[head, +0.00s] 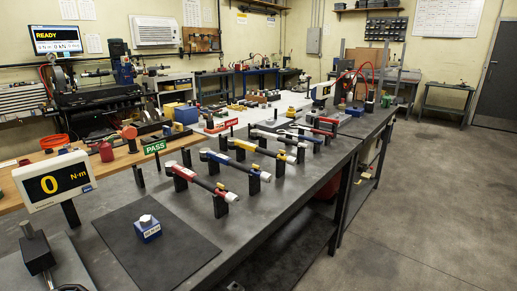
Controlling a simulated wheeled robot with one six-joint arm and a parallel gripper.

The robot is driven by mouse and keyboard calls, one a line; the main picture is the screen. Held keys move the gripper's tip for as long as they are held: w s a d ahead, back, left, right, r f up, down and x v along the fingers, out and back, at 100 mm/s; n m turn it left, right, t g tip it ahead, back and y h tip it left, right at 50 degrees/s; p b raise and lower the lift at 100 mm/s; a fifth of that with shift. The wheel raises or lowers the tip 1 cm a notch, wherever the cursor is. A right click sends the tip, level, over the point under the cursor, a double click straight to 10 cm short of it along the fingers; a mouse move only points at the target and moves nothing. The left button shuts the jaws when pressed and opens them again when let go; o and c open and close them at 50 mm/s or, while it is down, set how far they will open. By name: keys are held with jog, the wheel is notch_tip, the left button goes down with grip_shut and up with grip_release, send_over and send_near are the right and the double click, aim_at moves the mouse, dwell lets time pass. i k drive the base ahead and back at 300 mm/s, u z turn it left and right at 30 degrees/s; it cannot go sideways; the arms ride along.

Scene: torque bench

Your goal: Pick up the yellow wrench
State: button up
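The yellow wrench (262,149) lies on low black stands on the grey bench (320,165), in a row of similar wrenches. It lies slanted, with its far left end near the back and its pale end towards the right. A blue wrench (222,162) is next to it on the near side, and a red wrench (192,177) is nearer still. A silver and blue wrench (272,137) is on its far side. Nothing is seen holding the yellow wrench. My gripper is not seen in this view.
A black mat (185,255) with a small blue block (147,229) lies at the near end. A display reading 0 N·m (54,180) and a green PASS sign (155,147) stand on the left. Open floor (420,200) lies to the right of the bench.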

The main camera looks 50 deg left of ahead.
aim_at(232, 141)
jog(key=u, duration=0.1)
jog(key=i, duration=1.6)
jog(key=u, duration=0.7)
jog(key=i, duration=1.25)
jog(key=u, duration=1.7)
jog(key=i, duration=0.85)
jog(key=u, duration=0.85)
